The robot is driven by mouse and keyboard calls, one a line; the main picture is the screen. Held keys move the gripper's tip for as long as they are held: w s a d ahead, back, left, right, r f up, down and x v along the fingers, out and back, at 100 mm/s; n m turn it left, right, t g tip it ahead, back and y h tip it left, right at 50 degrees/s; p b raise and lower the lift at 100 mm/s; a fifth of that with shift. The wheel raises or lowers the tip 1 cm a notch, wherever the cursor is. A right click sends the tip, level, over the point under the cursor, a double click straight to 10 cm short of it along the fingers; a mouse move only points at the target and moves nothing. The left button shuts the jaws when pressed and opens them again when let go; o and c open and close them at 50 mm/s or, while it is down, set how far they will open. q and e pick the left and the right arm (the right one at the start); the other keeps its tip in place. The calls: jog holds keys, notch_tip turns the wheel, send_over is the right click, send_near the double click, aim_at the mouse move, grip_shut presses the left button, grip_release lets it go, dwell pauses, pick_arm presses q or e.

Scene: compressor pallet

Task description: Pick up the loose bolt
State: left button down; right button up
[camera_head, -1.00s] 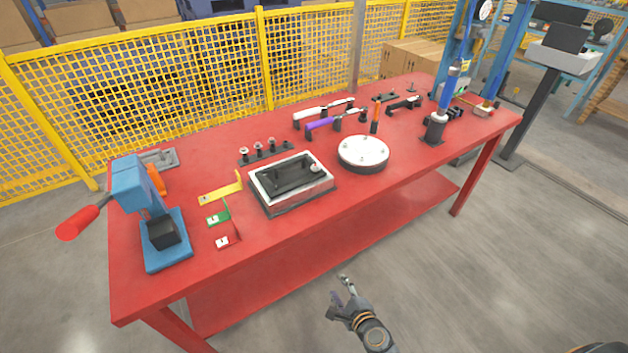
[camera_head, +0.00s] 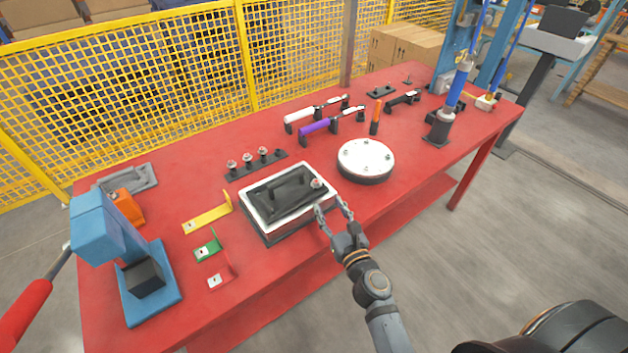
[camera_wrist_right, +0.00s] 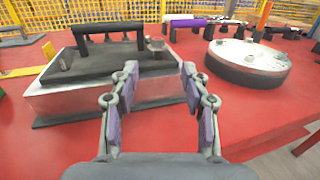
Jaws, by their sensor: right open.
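A silvery bolt (camera_head: 317,183) stands at the right corner of a black plate with a handle (camera_head: 285,190). The plate lies on a pale block (camera_head: 268,221) near the table's front edge. In the right wrist view the bolt head (camera_wrist_right: 156,46) shows beyond the fingertips, roughly centred between them. My right gripper (camera_head: 331,206) is open and empty, at the block's front right corner, just short of the bolt. Its two fingers (camera_wrist_right: 160,72) are spread apart in the wrist view. My left gripper is not in view.
A round white-topped disc (camera_head: 366,158) with several bolts stands right of the gripper. A rack (camera_head: 256,168) holds three bolts behind the block. Yellow, green and red brackets and a blue press (camera_head: 150,290) lie left. The red table (camera_head: 330,245) is clear in front.

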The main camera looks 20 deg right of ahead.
aim_at(318, 186)
jog(key=w, duration=0.3)
jog(key=shift+w+a+r+p, duration=0.1)
jog(key=shift+a+r+p, duration=0.1)
jog(key=shift+p, duration=0.1)
jog(key=shift+w+f, duration=0.1)
jog(key=shift+w, duration=0.55)
jog(key=shift+w+a+r+p, duration=0.15)
jog(key=shift+w+r+p, duration=0.25)
jog(key=shift+w+p, duration=0.2)
jog(key=w, duration=0.3)
jog(key=shift+w+a+f, duration=0.2)
jog(key=shift+w, duration=0.15)
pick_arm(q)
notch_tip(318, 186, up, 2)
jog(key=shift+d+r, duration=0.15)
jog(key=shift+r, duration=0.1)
pick_arm(e)
jog(key=shift+c, duration=0.4)
grip_shut()
